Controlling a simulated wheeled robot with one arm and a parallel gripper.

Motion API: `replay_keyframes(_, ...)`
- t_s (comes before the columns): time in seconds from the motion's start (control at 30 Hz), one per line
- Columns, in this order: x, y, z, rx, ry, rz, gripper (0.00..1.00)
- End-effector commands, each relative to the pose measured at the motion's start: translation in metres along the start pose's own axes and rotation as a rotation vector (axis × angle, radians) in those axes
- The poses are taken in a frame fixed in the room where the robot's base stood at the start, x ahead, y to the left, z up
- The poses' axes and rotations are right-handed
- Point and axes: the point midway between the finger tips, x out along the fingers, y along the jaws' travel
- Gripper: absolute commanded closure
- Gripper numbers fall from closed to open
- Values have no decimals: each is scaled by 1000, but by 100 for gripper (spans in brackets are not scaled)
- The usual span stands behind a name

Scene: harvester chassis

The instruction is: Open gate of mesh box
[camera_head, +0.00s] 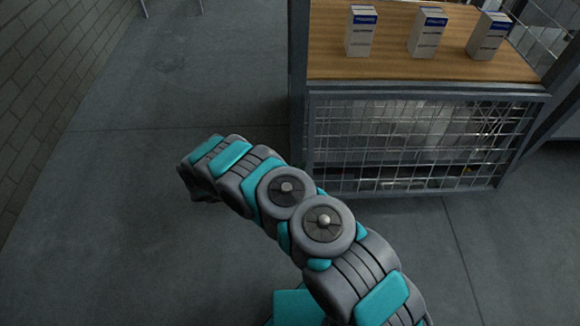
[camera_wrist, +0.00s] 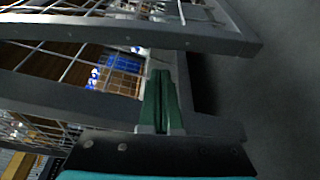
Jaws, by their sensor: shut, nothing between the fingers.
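The mesh box (camera_head: 420,92) stands at the right in the head view, with a grey metal frame. Its front mesh gate (camera_head: 410,145) looks closed there, upright below the wooden top. The wrist view shows grey frame bars (camera_wrist: 215,39) and wire mesh (camera_wrist: 65,65) at close range. My gripper's green fingers (camera_wrist: 162,75) are together and empty, in front of a frame bar in that view. I cannot tell whether they touch it. In the head view my arm reaches left of the box, and its fingers are not clearly seen.
Several white cartons with blue labels, including this one (camera_head: 361,31), stand on the wooden top (camera_head: 400,62). Bare grey floor (camera_head: 130,220) lies left of the box. A brick wall (camera_head: 40,80) runs along the left side.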

Motion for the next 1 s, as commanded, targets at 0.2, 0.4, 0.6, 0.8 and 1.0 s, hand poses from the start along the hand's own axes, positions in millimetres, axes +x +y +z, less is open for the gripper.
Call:
replay_keyframes(0.2,-6,0,19,0,-3,1,100)
replay_keyframes(0.4,-7,0,23,-1,-4,1,100)
replay_keyframes(0.6,-7,0,23,0,-4,1,100)
replay_keyframes(0.8,-12,2,33,-35,-2,-11,100)
replay_keyframes(1.0,-23,7,69,-154,-3,-51,100)
